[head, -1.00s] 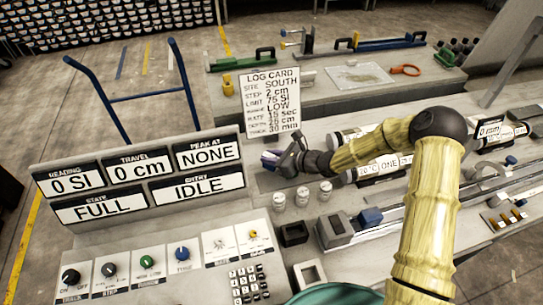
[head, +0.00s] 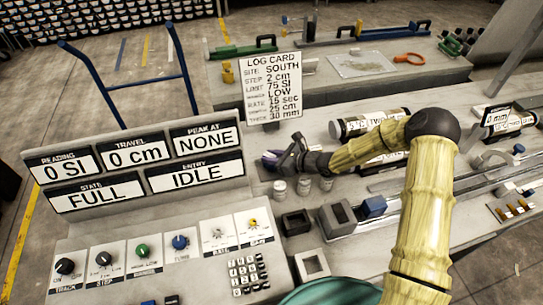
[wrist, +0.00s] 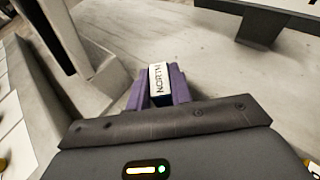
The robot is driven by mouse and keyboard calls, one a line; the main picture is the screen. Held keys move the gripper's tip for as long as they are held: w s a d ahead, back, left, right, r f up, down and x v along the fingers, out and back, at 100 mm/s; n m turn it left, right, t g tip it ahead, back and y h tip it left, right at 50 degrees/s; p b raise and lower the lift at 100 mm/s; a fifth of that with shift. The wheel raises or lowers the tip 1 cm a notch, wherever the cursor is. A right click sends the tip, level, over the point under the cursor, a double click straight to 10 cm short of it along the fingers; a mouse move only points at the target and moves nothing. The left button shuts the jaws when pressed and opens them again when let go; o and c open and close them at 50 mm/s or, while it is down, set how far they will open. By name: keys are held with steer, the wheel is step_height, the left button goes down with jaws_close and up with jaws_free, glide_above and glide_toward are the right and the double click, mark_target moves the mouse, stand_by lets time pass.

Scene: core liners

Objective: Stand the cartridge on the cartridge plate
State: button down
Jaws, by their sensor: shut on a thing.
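My gripper (head: 270,160) is at the far side of the bench, just beyond three small pale canisters. In the wrist view its purple fingers (wrist: 158,92) are shut on the cartridge (wrist: 157,80), a small block with a white label reading NORTH. In the head view the cartridge is too small to make out clearly between the fingers. A dark flat patch (head: 266,174) shows on the bench beneath the gripper; I cannot tell whether it is the cartridge plate. I cannot see whether the cartridge touches anything below.
The log card (head: 273,87) stands upright just behind the gripper. The three canisters (head: 303,187) stand close in front. A display panel (head: 140,165) is left. Labelled core cylinders (head: 370,122) and a rail with blocks (head: 372,206) lie right.

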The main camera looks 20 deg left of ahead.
steer(key=shift+f+b, duration=0.4)
steer(key=shift+f, duration=0.05)
stand_by(0.3)
steer(key=shift+s+d+f+b, duration=0.1)
steer(key=shift+f+b, duration=0.2)
steer(key=shift+f, duration=0.1)
steer(key=shift+s+d+f, duration=0.1)
steer(key=shift+s+f, duration=0.05)
steer(key=shift+f, duration=0.15)
steer(key=c, duration=1.2)
jaws_free()
steer(key=shift+f, duration=0.1)
steer(key=shift+o, duration=0.2)
steer(key=r, duration=0.5)
steer(key=r+b, duration=0.1)
steer(key=r, duration=0.5)
steer(key=shift+w+a+r, duration=0.2)
steer(key=shift+r, duration=0.05)
